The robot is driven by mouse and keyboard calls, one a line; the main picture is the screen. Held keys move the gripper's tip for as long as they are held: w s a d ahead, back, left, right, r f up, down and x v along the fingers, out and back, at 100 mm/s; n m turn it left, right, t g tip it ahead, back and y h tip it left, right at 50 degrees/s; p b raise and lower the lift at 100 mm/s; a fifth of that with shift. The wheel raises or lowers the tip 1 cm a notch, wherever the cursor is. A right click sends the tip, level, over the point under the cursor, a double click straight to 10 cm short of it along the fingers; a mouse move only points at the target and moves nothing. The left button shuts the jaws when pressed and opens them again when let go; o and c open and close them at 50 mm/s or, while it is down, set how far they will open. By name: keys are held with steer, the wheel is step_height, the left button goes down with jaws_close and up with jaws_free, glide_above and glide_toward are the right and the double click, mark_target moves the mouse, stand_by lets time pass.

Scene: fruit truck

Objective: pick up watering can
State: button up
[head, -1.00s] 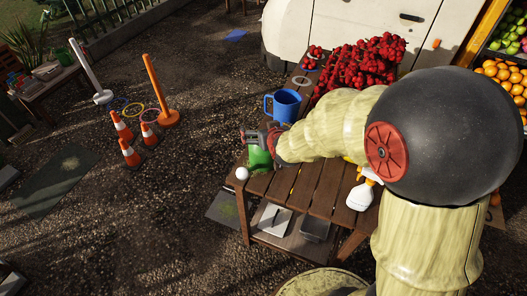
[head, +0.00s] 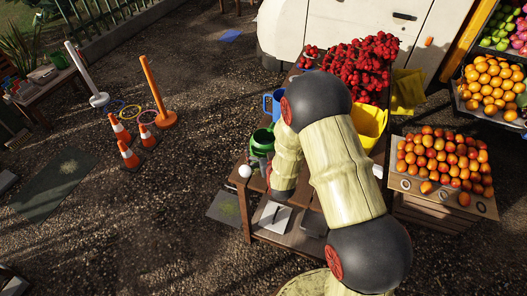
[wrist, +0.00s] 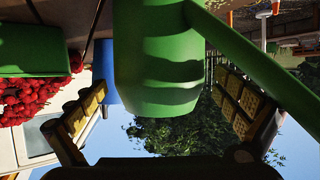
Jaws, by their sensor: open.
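The green watering can (head: 262,141) stands on the wooden table near its left edge in the head view, partly covered by my arm. In the wrist view its green body (wrist: 156,70) fills the upper middle, with a long green bar, spout or handle, running to the lower right. Another green part shows at left. My gripper (wrist: 163,110) is open, one yellow-padded finger on each side of the can's body. I cannot tell whether the fingers touch it. In the head view the gripper is mostly hidden beside the can.
A blue mug (head: 267,104) stands just behind the can, and a white ball (head: 245,171) lies at the table corner. Red fruit (head: 362,62) and a yellow bucket (head: 370,121) are to the right. Traffic cones (head: 128,154) stand on the gravel at left.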

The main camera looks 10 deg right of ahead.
mark_target(263, 137)
steer(key=shift+r+x, duration=0.15)
steer(key=shift+x, duration=1.6)
steer(key=shift+r+x, duration=0.1)
steer(key=shift+x, duration=1.65)
steer(key=shift+w, duration=0.15)
steer(key=c, duration=1.7)
steer(key=shift+r, duration=0.1)
steer(key=shift+c, duration=0.7)
steer(key=shift+r, duration=0.15)
